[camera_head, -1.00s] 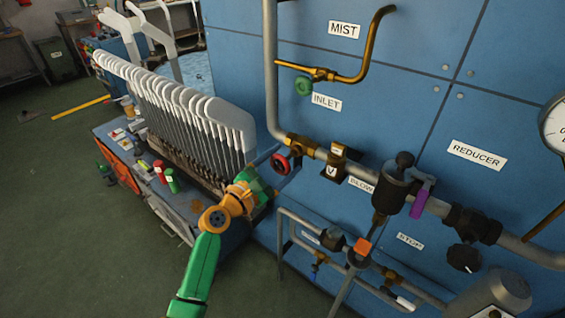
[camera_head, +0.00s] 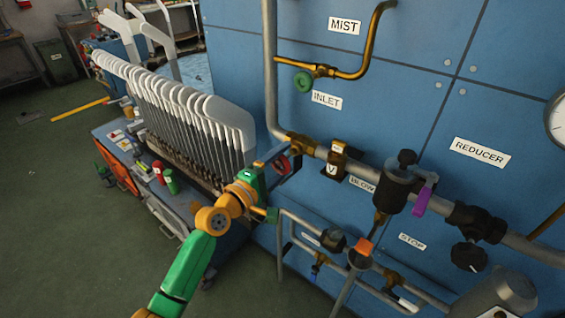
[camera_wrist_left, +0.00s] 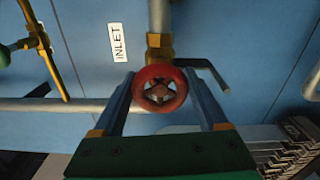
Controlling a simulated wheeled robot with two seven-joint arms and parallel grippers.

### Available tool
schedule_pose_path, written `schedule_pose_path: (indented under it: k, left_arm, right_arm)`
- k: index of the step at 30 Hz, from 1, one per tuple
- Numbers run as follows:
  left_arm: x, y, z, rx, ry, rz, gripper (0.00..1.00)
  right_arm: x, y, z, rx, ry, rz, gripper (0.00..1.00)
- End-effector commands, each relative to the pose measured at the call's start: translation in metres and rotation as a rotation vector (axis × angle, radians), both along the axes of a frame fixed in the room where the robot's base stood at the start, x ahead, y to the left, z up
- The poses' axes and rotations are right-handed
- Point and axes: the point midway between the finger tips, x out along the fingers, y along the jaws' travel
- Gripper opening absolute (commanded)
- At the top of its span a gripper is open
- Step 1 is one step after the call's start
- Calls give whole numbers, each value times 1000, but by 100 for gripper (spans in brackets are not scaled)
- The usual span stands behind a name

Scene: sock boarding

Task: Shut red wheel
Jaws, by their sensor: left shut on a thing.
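The red wheel (camera_head: 282,166) is on the brass inlet valve at the foot of the vertical grey pipe, on the blue panel. In the left wrist view the red wheel (camera_wrist_left: 160,70) faces me, a round rim with spokes around a hub. My left gripper (camera_head: 275,160) reaches it from the front left, with one blue-grey finger on each side of the rim. It is shut on the wheel. In the head view the fingers hide part of the wheel. My right gripper is in neither view.
A green wheel (camera_head: 303,81) sits on the brass mist valve above. A rack of white sock forms (camera_head: 215,112) stands close left of my arm. Thin pipes run below.

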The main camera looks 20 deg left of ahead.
Motion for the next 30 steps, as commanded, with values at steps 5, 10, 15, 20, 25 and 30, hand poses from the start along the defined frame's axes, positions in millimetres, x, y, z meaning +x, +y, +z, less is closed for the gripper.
schedule_pose_path:
  k: [5,10,15,20,25,30]
  left_arm:
    - [0,0,-2,157,-54,-1,20]
    - [0,0,-2,308,-109,-1,20]
    - [0,0,-2,459,-165,-1,20]
    - [0,0,-2,601,-216,-1,20]
    - [0,0,-1,752,-272,-1,20]
    - [0,1,-1,905,-327,-1,20]
  right_arm:
    - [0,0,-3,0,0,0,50]
    - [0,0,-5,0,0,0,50]
    - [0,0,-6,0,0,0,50]
    - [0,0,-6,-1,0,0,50]
    - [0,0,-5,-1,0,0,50]
    - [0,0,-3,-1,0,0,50]
